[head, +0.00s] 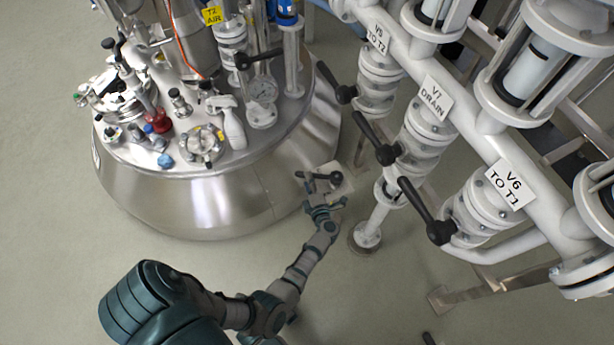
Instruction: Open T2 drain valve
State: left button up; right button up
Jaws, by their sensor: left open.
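The drain valve at the low right side of the steel tank (200,198) has a small black lever handle (322,177) that points to the left. The tank carries a yellow "T2 AIR" label (212,15). My left gripper (326,203) is open, just in front of the lever, with its fingers spread on the valve side. I cannot tell whether a finger touches the valve. The gripper partly hides the lower valve body. My right gripper is not in view.
White pipework on the right carries black-levered valves labelled V5 (378,37), V7 DRAIN (435,97) and V6 TO T1 (508,184). The V7 lever (376,138) sticks out near the drain valve. Floor at lower left is clear.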

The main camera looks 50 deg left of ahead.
pick_arm(q)
jog(key=shift+v, duration=1.9)
